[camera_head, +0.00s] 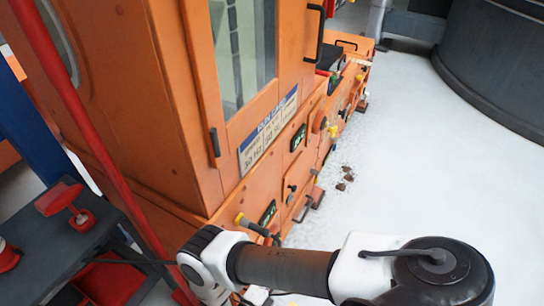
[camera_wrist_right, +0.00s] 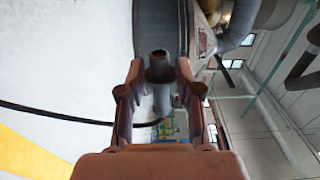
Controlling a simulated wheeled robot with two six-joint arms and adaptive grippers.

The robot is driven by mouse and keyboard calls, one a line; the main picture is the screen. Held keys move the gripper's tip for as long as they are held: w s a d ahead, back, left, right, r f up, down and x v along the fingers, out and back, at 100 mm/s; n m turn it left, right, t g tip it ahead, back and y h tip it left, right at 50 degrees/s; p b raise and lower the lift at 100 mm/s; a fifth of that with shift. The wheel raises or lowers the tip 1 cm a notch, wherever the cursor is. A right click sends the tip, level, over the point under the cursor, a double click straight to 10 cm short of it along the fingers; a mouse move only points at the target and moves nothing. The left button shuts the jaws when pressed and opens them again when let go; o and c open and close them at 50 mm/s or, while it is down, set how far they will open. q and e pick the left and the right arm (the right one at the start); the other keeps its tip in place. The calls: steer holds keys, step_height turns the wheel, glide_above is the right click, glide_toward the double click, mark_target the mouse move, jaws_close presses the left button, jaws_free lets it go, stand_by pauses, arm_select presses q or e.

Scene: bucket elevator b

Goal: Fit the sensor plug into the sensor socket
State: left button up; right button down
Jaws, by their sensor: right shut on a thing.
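In the right wrist view, my right gripper (camera_wrist_right: 158,78) is shut on a dark grey cylindrical piece (camera_wrist_right: 158,64), which looks like the sensor plug. Its narrower round end shows between the fingertips. In the head view my right arm reaches in from the lower right, and its wrist is in front of the lower part of the orange machine (camera_head: 178,150). I cannot tell which fitting on the machine is the sensor socket. My left gripper is not in view.
A red post (camera_head: 62,85) and a dark bench (camera_head: 50,262) stand at left. Pale floor (camera_head: 415,150) is open at right, before a large dark tank (camera_head: 505,70).

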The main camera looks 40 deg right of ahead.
steer(key=w+a, duration=0.2)
steer(key=w, duration=0.3)
steer(key=shift+w+a, duration=0.25)
steer(key=shift+w, duration=0.1)
steer(key=shift+w+a, duration=0.2)
steer(key=shift+w, duration=0.3)
steer(key=shift+w+a, duration=0.2)
steer(key=shift+w, duration=0.3)
stand_by(1.2)
steer(key=c, duration=0.7)
jaws_free()
